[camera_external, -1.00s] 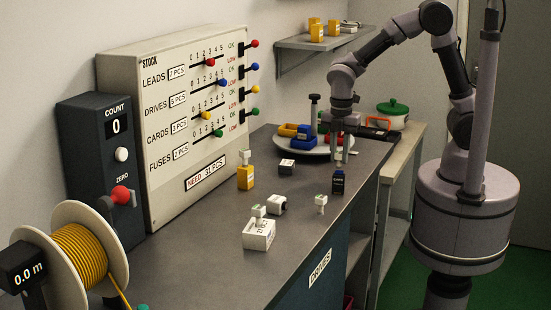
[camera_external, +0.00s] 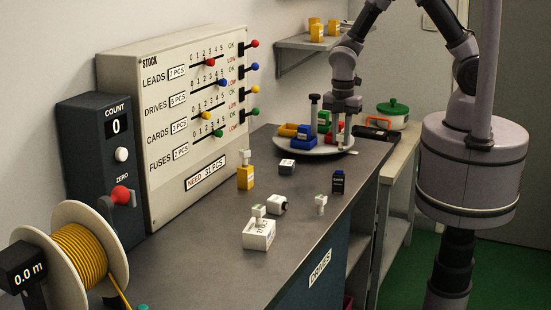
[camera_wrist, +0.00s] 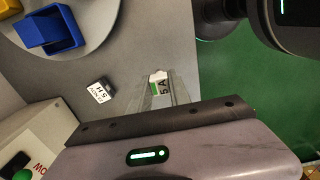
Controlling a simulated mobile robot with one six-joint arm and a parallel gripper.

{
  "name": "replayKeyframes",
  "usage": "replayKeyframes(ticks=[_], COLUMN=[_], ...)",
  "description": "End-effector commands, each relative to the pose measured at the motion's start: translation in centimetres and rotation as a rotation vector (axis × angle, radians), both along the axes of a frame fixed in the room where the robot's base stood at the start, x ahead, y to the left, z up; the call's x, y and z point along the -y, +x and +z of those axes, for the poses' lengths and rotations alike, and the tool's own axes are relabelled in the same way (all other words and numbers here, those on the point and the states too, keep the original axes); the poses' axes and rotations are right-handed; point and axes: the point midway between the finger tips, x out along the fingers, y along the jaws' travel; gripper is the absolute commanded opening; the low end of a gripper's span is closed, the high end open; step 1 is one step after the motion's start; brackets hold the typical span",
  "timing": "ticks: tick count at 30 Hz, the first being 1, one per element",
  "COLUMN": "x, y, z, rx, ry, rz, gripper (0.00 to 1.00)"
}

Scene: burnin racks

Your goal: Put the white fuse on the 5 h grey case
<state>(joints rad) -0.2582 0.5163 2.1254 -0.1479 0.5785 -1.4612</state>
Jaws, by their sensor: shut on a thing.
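My gripper (camera_external: 342,140) is shut on a white fuse (camera_wrist: 158,77) with a green "5 A" label, which shows between the fingers in the wrist view. The fuse is too small to make out clearly in the external view. My gripper is raised above the bench near the round plate. A small dark grey case (camera_wrist: 101,91) with a white "5 H" label sits on the bench, left of the held fuse in the wrist view. It appears to be the small case (camera_external: 287,167) left of the plate in the external view, with nothing on its top.
A round plate (camera_external: 330,151) holds blue, green, yellow and red bins. A dark blue case (camera_external: 338,183) stands near the bench edge. Another white fuse (camera_external: 320,203) stands on the bench. Yellow (camera_external: 245,179) and white (camera_external: 259,236) cases carry white pieces. The stock panel (camera_external: 190,110) borders the left.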

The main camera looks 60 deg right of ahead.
Motion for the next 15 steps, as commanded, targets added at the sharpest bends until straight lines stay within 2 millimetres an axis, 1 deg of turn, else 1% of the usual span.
replayKeyframes(ticks=[1,2,5,12,15], x=[0.0,-0.1,-0.6,-2.6,-3.2], y=[0.6,1.1,3.6,11.7,14.1], z=[0.3,0.1,-0.7,-1.7,-1.9], rx=[-0.002,-0.001,0.002,0.001,0.0], ry=[0.0,0.0,0.0,0.0,0.0], rz=[-0.002,-0.002,-0.002,-0.002,-0.002], gripper=[0.0,0.0,0.0,0.0,0.0])
